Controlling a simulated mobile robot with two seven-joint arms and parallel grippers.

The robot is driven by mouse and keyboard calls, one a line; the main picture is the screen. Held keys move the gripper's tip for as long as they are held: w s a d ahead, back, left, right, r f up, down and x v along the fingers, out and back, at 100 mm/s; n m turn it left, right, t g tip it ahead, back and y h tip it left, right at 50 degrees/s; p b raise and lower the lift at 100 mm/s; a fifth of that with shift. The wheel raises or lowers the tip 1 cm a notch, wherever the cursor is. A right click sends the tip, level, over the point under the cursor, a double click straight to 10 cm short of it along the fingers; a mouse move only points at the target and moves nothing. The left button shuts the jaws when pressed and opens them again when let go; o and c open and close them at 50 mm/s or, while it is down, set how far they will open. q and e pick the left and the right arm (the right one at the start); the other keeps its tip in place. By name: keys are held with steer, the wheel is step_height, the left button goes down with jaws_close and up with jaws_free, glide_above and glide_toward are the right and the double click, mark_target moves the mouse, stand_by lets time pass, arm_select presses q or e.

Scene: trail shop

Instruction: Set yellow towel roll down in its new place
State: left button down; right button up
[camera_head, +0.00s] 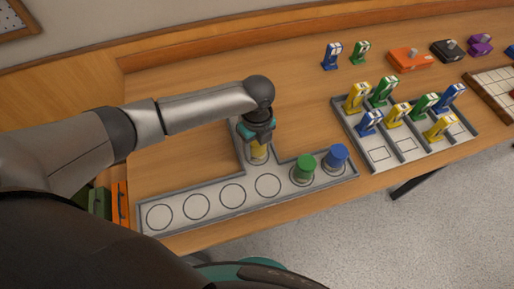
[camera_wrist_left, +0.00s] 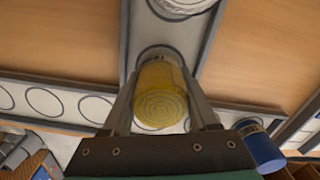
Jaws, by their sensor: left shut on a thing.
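My left gripper (camera_head: 258,142) is shut on the yellow towel roll (camera_head: 258,152), upright under the fingers. In the left wrist view, the roll's coiled yellow end (camera_wrist_left: 160,103) shows between the two fingers. The roll is over the grey T-shaped tray (camera_head: 215,212), where its stem meets the long row. I cannot tell whether its lower end touches the tray. A green roll (camera_head: 305,168) and a blue roll (camera_head: 337,157) stand at the right end of the row. My right gripper is not in view.
Several marked circles left of the held roll are empty. A compartment rack (camera_head: 381,157) with yellow, green and blue items stands at the right. An orange item (camera_head: 410,58) lies farther back. The tray's front edge is close to the table edge.

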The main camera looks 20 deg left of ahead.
arm_select(q)
steer(key=shift+f, duration=0.15)
steer(key=shift+f, duration=0.15)
steer(key=shift+c, duration=2.2)
jaws_free()
step_height(320, 180, up, 12)
steer(key=p, duration=0.2)
steer(key=shift+r+p, duration=0.25)
steer(key=shift+p, duration=0.15)
